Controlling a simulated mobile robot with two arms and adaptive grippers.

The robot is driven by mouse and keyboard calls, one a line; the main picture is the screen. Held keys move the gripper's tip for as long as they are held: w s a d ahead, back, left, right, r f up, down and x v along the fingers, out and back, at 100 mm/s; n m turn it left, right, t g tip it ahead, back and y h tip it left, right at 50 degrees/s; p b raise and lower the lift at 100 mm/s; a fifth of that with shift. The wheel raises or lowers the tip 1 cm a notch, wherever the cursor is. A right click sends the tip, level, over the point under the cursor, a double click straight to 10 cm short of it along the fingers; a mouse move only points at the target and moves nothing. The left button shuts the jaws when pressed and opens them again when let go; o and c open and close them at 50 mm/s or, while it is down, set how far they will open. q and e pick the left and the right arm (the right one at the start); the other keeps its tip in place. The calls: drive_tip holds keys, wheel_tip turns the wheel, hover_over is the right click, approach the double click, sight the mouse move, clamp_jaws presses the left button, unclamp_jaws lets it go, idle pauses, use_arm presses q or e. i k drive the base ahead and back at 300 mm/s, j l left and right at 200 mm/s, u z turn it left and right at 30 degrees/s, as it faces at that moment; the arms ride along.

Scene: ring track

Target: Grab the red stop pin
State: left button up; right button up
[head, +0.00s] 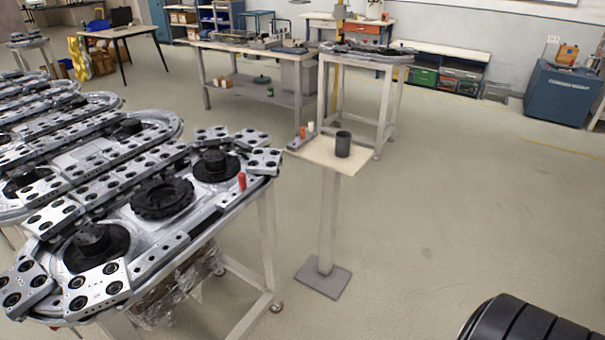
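A small red pin (242,181) stands upright on the near right edge of the closest ring track (140,268), next to a round black hub (216,166). The track is a grey metal oval with plates and dark wheels, on a light metal frame. Neither of my grippers shows in the head view. Whether the pin is held in a hole or just rests there cannot be told at this size.
A pedestal (327,222) right of the track carries a dark cup (343,144) and a small orange-red piece (303,132). More tracks (60,110) lie at the left. Workbenches (250,50) stand behind.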

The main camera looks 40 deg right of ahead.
sight(241, 176)
drive_tip(key=z, duration=0.8)
